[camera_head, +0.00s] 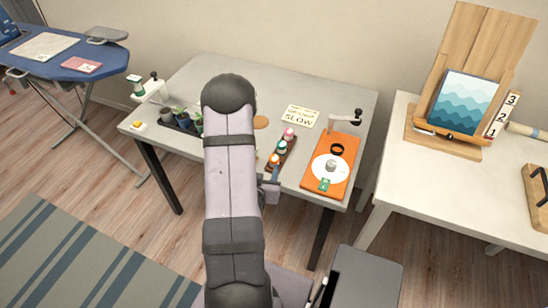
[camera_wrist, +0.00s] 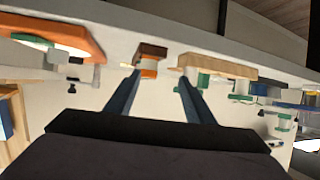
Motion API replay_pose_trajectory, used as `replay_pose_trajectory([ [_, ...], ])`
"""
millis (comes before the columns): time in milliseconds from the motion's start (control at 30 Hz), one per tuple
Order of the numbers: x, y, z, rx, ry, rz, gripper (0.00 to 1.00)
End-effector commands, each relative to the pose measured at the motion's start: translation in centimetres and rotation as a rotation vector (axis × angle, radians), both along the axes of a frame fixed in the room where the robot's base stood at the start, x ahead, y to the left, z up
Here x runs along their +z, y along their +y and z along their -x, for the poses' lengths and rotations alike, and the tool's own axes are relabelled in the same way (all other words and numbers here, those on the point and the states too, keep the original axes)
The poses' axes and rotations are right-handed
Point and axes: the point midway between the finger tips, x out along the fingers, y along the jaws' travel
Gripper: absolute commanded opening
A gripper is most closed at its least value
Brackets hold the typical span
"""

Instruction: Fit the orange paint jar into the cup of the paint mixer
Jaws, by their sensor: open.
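The orange paint jar (camera_head: 275,159) appears to be the nearest of several small jars in a wooden rack (camera_head: 285,153) in the head view. In the wrist view, which looks upside down, a jar with an orange lid and white body (camera_wrist: 149,66) shows between and beyond the fingers. My gripper (camera_wrist: 160,76) is open and empty. In the head view my gripper (camera_head: 270,188) is just in front of the rack, partly hidden by my arm. The paint mixer (camera_head: 345,172) has an orange base, a white disc and a black ring (camera_head: 337,149), which may be its cup.
A crank-like part (camera_head: 345,118) stands behind the mixer. A "SLOW" card (camera_head: 300,116) lies behind the rack. A dark tray of plants (camera_head: 178,122) is to the left. An easel table (camera_head: 390,165) stands at the right. The table's back middle is clear.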

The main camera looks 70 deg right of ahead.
Motion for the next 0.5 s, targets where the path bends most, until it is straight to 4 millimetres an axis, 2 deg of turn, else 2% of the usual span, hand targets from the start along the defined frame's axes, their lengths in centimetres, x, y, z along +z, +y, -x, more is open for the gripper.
replay_pose_trajectory([
  [33,0.4,-0.2,0.9,-0.020,-0.001,0.015,0.49],
  [167,0.9,-0.6,1.8,-0.042,-0.004,0.043,0.49],
  [500,0.3,-1.3,1.7,-0.045,-0.007,0.052,0.49],
])
